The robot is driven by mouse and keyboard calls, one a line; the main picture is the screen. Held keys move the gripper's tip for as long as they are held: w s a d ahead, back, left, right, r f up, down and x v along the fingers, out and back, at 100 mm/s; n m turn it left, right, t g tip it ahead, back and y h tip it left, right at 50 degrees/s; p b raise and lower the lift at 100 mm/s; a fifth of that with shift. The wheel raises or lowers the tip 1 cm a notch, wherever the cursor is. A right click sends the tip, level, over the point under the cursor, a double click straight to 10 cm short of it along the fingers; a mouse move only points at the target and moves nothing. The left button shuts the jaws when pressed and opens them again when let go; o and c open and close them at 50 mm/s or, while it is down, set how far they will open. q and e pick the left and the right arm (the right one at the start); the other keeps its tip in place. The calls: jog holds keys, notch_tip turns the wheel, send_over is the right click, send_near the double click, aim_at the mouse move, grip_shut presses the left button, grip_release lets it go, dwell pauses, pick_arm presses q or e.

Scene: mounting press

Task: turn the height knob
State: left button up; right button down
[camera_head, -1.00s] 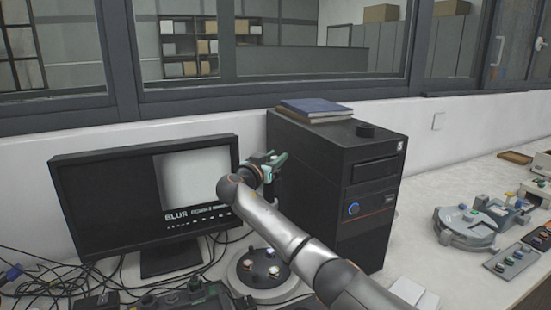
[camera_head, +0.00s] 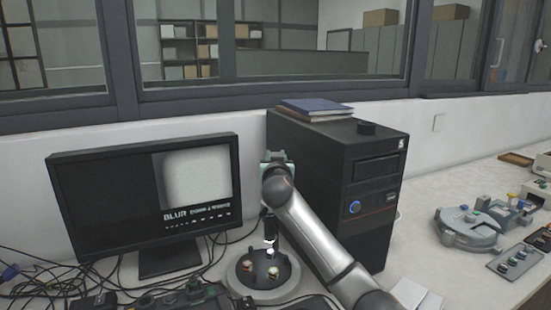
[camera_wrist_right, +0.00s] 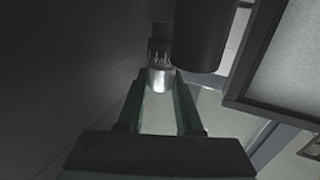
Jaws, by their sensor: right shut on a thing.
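My right gripper (camera_wrist_right: 160,82) shows in the right wrist view, with its two fingers closed on a small silver knob (camera_wrist_right: 160,79), which I take for the height knob. A dark ribbed part sits just beyond the knob. In the head view my right arm comes in from the lower right and covers the knob; only the greenish back of the gripper shows above the wrist. Below it stands the press's round base (camera_head: 240,288), with small coloured parts on top and a dark column partly hidden by my arm. My left gripper is not in view.
A monitor (camera_head: 100,210) reading "BLUR" stands to the left. A black computer tower (camera_head: 355,230) stands close on the right, with books (camera_head: 315,106) on top. Cables (camera_head: 35,285) tangle at the lower left. A grey round fixture (camera_head: 465,232) stands farther right.

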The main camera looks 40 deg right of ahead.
jog(key=n+t+y+p, duration=0.2)
jog(key=n+y+p, duration=0.1)
jog(key=y, duration=0.1)
jog(key=shift+r+n+t+y+p, duration=0.1)
jog(key=shift+n+t+y+p, duration=0.2)
jog(key=shift+t+p, duration=0.1)
jog(key=shift+n+t+y+p, duration=0.4)
jog(key=shift+n+y+p, duration=0.25)
jog(key=shift+y, duration=0.35)
jog(key=shift+f, duration=0.2)
jog(key=c, duration=0.6)
grip_release()
jog(key=shift+o, duration=0.2)
jog(key=shift+s, duration=0.1)
jog(key=b+v, duration=0.2)
jog(key=v, duration=1)
jog(key=shift+s+b, duration=0.2)
jog(key=shift+b, duration=0.2)
